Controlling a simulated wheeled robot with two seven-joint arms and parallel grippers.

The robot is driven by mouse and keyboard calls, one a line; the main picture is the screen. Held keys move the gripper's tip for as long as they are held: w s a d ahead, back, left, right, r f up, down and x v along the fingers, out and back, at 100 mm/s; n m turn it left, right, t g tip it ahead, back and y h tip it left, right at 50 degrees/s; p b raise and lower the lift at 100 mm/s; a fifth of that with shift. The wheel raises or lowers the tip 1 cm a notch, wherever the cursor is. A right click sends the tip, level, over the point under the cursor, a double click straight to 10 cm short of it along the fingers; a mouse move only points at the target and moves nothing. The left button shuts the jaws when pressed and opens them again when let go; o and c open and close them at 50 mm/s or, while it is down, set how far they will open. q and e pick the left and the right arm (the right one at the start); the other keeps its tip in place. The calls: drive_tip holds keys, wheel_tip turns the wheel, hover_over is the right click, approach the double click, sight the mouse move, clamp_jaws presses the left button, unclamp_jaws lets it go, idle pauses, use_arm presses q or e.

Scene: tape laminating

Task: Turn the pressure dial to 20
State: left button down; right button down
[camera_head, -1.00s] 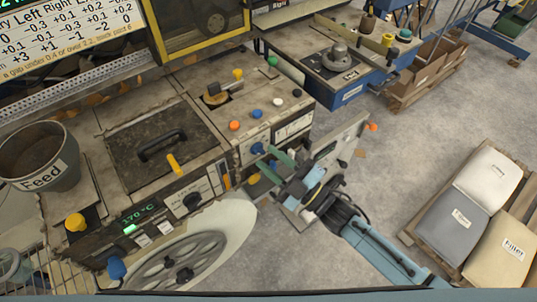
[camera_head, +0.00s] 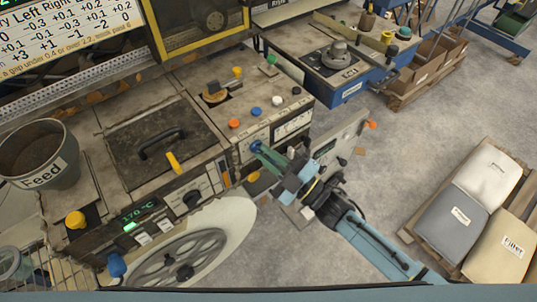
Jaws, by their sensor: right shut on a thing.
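The blue dial (camera_head: 256,144) is on the front panel of the machine, below the row of coloured buttons. My right gripper (camera_head: 262,150) is at the dial with its green fingers closed around it. The fingers hide most of the dial, and its pointer and scale cannot be read. My left gripper is not in view.
A black knob (camera_head: 193,199) is on the panel to the left. Orange (camera_head: 234,123), blue (camera_head: 257,112) and white (camera_head: 278,101) buttons stand just above the dial. A large handwheel (camera_head: 180,262) is at lower left. Open floor (camera_head: 390,165) lies to the right.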

drive_tip(key=shift+a, duration=0.1)
drive_tip(key=m+t, duration=0.1)
drive_tip(key=m, duration=0.1)
drive_tip(key=shift+m+b, duration=0.4)
drive_tip(key=m, duration=0.1)
drive_tip(key=m+t+h, duration=0.1)
drive_tip(key=m, duration=0.1)
drive_tip(key=shift+s+a+t, duration=0.1)
drive_tip(key=shift+a+t, duration=0.05)
drive_tip(key=shift+t, duration=0.15)
drive_tip(key=shift+s+a+m+t+h+b, duration=0.1)
drive_tip(key=shift+m+t+h, duration=0.3)
drive_tip(key=shift+m, duration=0.65)
drive_tip(key=shift+w+d+m+t+h+b, duration=0.15)
drive_tip(key=shift+m+t+h, duration=0.25)
drive_tip(key=shift+m, duration=0.6)
drive_tip(key=shift+s+a+m+t+h+b, duration=0.15)
drive_tip(key=shift+m+t+h, duration=0.2)
drive_tip(key=shift+m, duration=0.7)
drive_tip(key=shift+r+m, duration=0.1)
drive_tip(key=shift+m, duration=0.2)
drive_tip(key=c, duration=1.6)
unclamp_jaws()
drive_tip(key=shift+o, duration=0.4)
drive_tip(key=shift+a+f, duration=0.15)
drive_tip(key=shift+f, duration=0.05)
